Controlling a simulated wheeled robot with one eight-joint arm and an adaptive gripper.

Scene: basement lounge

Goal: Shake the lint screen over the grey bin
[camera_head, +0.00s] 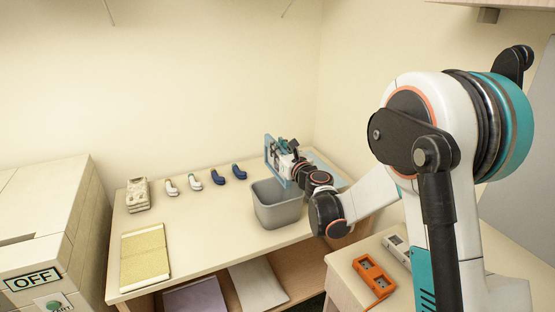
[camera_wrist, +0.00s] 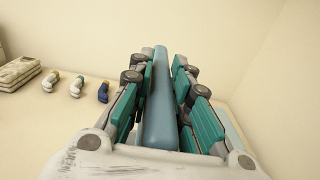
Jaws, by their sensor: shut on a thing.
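The lint screen (camera_head: 268,150) is a light-blue frame, held roughly upright above the back shelf. My gripper (camera_head: 287,150) is shut on it. In the wrist view, a blue bar of the lint screen (camera_wrist: 158,105) runs between the teal finger pads of my gripper (camera_wrist: 162,75). The grey bin (camera_head: 279,214) is an open box standing on the shelf top, just below and in front of the screen in the head view. I cannot tell whether the screen is directly over its opening. My gripper hides part of the screen. The bin is not clearly visible in the wrist view.
Two white socks and two dark-blue ones (camera_head: 239,171) lie in a row left of the bin. A folded stack (camera_head: 138,194) and a yellow pad (camera_head: 145,255) are farther left. An orange item (camera_head: 374,277) lies on the right-hand surface. Walls close off the back and right.

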